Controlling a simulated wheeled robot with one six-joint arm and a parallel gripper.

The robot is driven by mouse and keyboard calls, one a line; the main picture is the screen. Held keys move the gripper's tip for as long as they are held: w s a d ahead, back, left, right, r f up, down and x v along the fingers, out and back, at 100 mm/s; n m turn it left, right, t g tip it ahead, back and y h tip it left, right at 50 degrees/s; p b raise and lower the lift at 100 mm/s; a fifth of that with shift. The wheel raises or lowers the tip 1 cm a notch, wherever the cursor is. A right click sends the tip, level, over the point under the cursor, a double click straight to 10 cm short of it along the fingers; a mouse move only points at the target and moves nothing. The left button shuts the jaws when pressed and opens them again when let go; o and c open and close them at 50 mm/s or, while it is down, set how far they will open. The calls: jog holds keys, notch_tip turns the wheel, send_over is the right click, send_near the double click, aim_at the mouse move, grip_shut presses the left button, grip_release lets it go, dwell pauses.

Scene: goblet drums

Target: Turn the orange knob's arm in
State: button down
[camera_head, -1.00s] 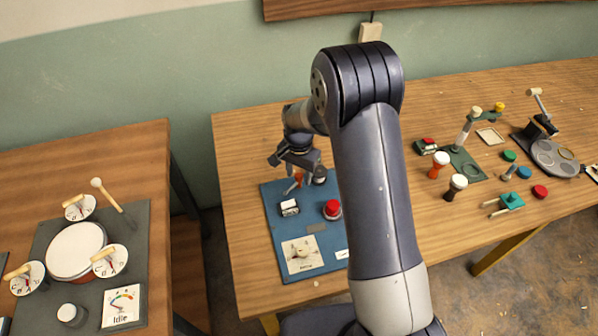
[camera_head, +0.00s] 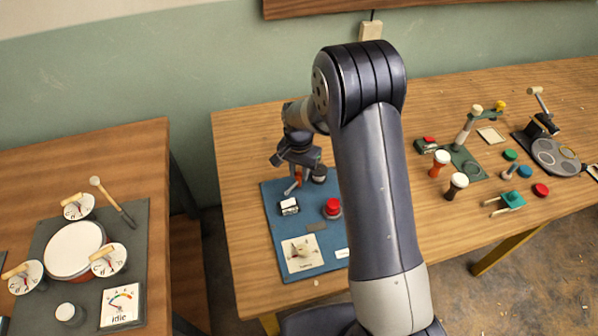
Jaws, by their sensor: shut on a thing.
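The orange knob (camera_head: 298,176) stands near the far edge of the blue board, and only a small part of it shows below my gripper. Its grey arm (camera_head: 291,188) points down and to the left. My gripper (camera_head: 297,170) is over the knob and shut on it, pointing down. The fingertips are small and partly hidden by the wrist.
The blue board (camera_head: 275,232) also carries a red button (camera_head: 332,208), a white-topped block (camera_head: 289,206), a dark cylinder (camera_head: 319,173) and a picture card (camera_head: 301,254). Goblet drums (camera_head: 456,186) and other parts stand to the right. A drum board (camera_head: 130,235) lies on the left table.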

aim_at(299, 174)
jog(key=n+b, duration=0.2)
jog(key=n, duration=0.2)
jog(key=shift+f, duration=0.1)
jog(key=n+b, duration=0.1)
jog(key=n, duration=0.2)
jog(key=shift+n, duration=0.4)
jog(key=n+b, duration=0.1)
jog(key=n, duration=0.2)
jog(key=shift+n+b, duration=0.35)
jog(key=shift+n, duration=1.65)
jog(key=c, duration=1.2)
grip_release()
jog(key=shift+r, duration=0.2)
notch_tip(299, 174, up, 11)
jog(key=shift+f, duration=0.2)
